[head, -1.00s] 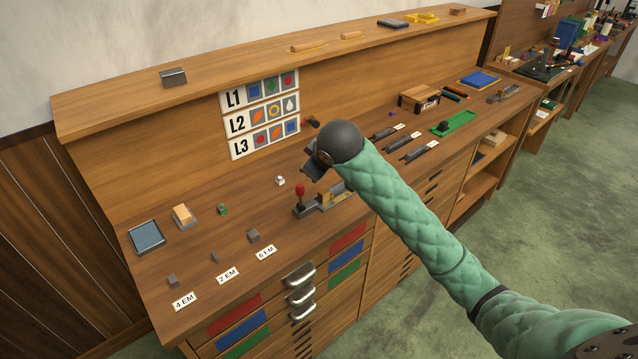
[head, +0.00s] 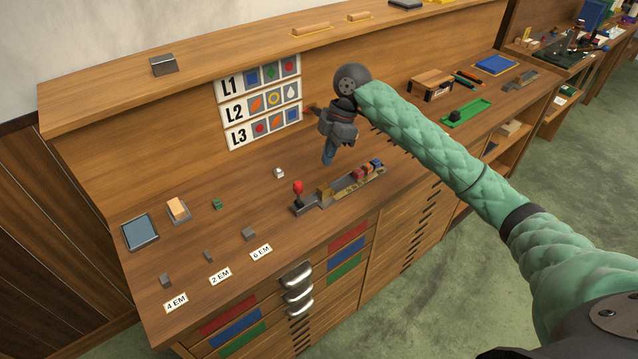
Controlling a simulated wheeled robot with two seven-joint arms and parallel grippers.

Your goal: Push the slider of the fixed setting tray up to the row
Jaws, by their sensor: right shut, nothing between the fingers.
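The setting tray (head: 345,188) lies on the bench top, a long narrow tray running from lower left to upper right. At its left end stands a lever with a red knob (head: 298,187). A brass-coloured block, which looks like the slider (head: 323,194), sits toward the left part of the tray. A row of small red, dark and blue pieces (head: 367,171) sits at the right end, with a gap between it and the slider. My right gripper (head: 328,159) is shut and empty, pointing down just above the slider in the picture, apart from it. My left gripper is out of view.
Small blocks and labels such as 2 EM (head: 220,276) lie at the left of the bench. A sign board (head: 260,105) hangs behind. A wooden box (head: 431,85) and a green tray (head: 466,112) stand at the right.

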